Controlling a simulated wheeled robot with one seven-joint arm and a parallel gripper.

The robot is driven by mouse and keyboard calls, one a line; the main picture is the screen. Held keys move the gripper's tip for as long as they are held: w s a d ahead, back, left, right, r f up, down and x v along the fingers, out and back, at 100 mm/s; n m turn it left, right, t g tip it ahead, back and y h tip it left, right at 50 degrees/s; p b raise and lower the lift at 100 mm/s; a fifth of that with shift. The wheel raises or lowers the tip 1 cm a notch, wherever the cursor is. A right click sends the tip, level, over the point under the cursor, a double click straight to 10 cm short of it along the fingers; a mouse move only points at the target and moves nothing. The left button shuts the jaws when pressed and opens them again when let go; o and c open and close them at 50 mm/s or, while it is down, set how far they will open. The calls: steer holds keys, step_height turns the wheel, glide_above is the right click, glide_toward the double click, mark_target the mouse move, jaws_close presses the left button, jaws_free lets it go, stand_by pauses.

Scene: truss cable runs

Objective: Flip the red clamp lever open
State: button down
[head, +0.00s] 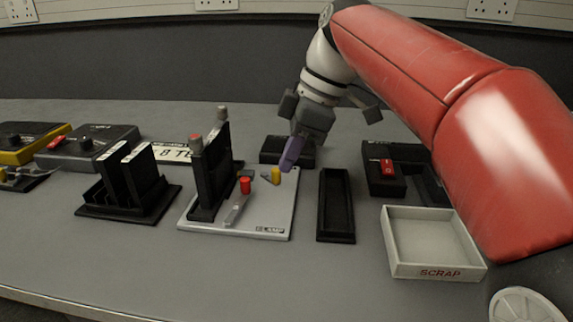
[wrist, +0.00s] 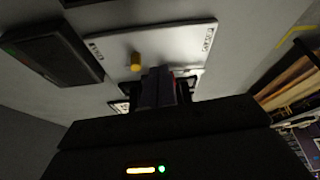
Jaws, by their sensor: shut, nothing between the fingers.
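The pale clamp plate (head: 270,222), labelled CLAMP, lies on the table in the head view and also shows in the wrist view (wrist: 185,38). A red-capped clamp lever (head: 245,186) stands on it beside a tall black upright (head: 212,178), with a grey bar (head: 235,212) low in front. A yellow-capped lever (head: 276,176) is to its right; its yellow cap also shows in the wrist view (wrist: 135,61). My gripper (head: 287,163) is shut and empty, just above and right of the yellow cap, apart from the red one.
An empty black tray (head: 322,225) and a white SCRAP box (head: 435,272) stand right of the plate. A black box with a red switch (head: 387,167) is behind the SCRAP box. A black slotted rack (head: 125,212) is at left. The front table strip is clear.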

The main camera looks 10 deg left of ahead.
steer(key=w+p+v, duration=0.1)
steer(key=v, duration=0.6)
